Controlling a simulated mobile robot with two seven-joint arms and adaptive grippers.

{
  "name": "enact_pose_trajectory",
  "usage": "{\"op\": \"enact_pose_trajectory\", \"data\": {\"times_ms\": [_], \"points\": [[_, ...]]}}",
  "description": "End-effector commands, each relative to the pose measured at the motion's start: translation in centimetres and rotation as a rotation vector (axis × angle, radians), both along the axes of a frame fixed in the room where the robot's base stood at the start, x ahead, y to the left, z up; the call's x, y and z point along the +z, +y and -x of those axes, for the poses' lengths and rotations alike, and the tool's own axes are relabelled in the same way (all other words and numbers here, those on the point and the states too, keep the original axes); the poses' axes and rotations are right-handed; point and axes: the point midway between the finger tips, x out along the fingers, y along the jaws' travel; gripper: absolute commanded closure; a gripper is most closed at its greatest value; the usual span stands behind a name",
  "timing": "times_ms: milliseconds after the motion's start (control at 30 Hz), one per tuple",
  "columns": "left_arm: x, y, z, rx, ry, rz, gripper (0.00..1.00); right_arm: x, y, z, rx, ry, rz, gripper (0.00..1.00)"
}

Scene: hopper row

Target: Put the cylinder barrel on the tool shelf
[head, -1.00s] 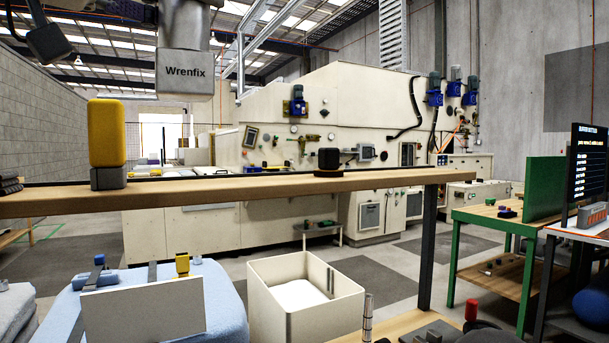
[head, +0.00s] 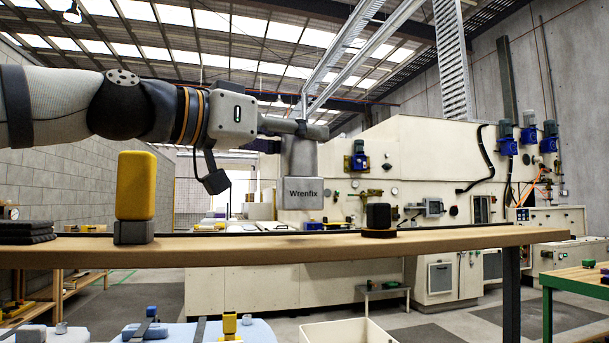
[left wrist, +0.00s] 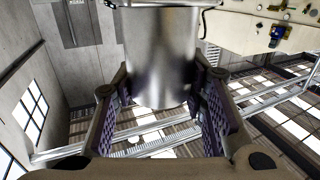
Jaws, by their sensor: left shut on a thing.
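The cylinder barrel (head: 299,157) is a grey metal cylinder with a square end block marked "Wrenfix" at its lower end. It hangs upright from my left gripper (head: 300,128), whose fingers are shut around its upper part. In the left wrist view, the shiny barrel (left wrist: 158,60) sits between both finger pads. The tool shelf (head: 250,250) is a long wooden board across the view. The barrel's lower end shows just above the board's back edge with a gap; its depth over the board is hard to tell. My right gripper is not seen.
On the shelf stand a yellow item on a grey block (head: 135,190), a black item on a round base (head: 379,219) and a dark stack (head: 40,230) at the left. The board between the yellow and black items is clear. A white bin (head: 345,331) is below.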

Motion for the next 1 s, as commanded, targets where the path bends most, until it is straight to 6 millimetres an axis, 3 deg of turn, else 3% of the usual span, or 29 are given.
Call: {"op": "enact_pose_trajectory", "data": {"times_ms": [100, 267, 667, 700, 733, 767, 1000], "points": [[-1.3, -0.8, -0.9, -0.002, -0.003, 0.0, 1.0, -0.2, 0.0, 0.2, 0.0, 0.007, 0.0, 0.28], [-3.6, -0.6, -0.6, -0.001, -0.008, 0.003, 1.0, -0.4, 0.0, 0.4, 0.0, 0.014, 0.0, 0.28], [-4.1, -0.7, -0.5, -0.001, -0.011, 0.002, 1.0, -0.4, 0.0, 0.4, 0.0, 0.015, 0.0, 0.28], [-4.2, -0.7, -0.5, -0.001, -0.009, 0.0, 0.52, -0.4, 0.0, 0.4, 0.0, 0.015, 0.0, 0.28], [-4.1, -0.7, -0.5, -0.001, -0.009, 0.0, 0.45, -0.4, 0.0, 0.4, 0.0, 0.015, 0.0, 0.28], [-4.1, -0.7, -0.5, -0.001, -0.009, 0.0, 0.41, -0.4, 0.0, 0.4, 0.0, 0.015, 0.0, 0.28], [-4.1, -0.7, -0.5, -0.001, -0.009, 0.0, 0.41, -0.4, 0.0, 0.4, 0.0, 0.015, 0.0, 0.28]]}}
